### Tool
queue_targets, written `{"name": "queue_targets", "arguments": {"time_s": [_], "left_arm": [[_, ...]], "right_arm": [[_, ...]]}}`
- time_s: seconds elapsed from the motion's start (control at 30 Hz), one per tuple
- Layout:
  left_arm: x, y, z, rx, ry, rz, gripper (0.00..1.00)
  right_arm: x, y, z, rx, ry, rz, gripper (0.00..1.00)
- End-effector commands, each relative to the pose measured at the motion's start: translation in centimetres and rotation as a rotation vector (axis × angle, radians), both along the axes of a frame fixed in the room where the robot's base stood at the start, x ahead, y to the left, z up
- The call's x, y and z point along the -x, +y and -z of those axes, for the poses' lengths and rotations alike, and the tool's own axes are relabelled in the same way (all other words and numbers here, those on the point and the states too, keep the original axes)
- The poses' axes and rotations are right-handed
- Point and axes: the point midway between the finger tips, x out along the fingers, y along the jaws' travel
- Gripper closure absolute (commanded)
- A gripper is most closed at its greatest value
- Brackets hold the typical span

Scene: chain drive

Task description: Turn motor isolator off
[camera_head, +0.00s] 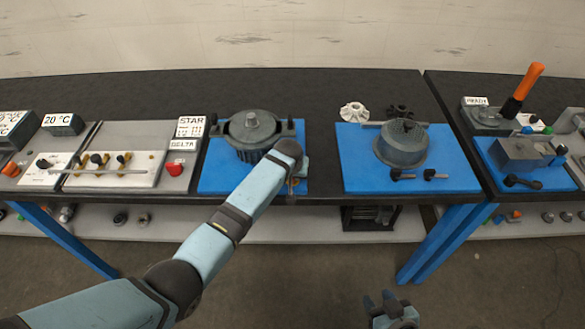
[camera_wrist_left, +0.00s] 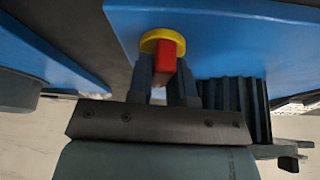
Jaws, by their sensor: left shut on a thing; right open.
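The motor isolator shows in the left wrist view as a red handle (camera_wrist_left: 167,54) on a round yellow plate (camera_wrist_left: 149,39). It is at the blue board (camera_wrist_left: 215,25). My left gripper (camera_wrist_left: 165,78) is shut on the red handle, one dark finger on each side. In the head view my left arm reaches to the front right of the left blue board (camera_head: 215,178) and hides the isolator and the left fingertips. My right gripper (camera_head: 384,302) is open and empty, low in front of the bench. Whether the handle is turned on or off cannot be told.
A dark motor-like housing (camera_head: 252,130) stands on the left board, close behind my left wrist. A second blue board (camera_head: 355,165) carries a ribbed grey housing (camera_head: 402,146). A red button (camera_head: 174,169) is at left. An orange-handled lever (camera_head: 525,83) stands at right.

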Motion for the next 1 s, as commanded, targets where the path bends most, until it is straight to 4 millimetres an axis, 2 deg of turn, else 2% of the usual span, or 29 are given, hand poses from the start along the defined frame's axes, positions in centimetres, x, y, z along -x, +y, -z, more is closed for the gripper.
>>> {"name": "queue_targets", "arguments": {"time_s": [0.4, 0.93, 0.97, 1.0], "left_arm": [[-0.06, -0.05, -0.13, 0.0, -0.001, -0.175, 1.0], [-0.07, -0.01, -0.09, 0.001, -0.001, -0.198, 1.0], [-0.07, -0.01, -0.09, 0.001, -0.001, -0.198, 0.76], [-0.07, -0.02, -0.09, 0.001, -0.001, -0.198, 0.67]], "right_arm": [[0.14, 0.04, -0.88, -0.001, 0.0, 0.002, 0.57], [0.15, 0.01, -0.98, -0.002, 0.0, 0.002, 0.57], [0.15, 0.01, -0.98, -0.002, 0.0, 0.002, 0.57], [0.15, 0.01, -0.98, -0.002, -0.001, 0.003, 0.57]]}}
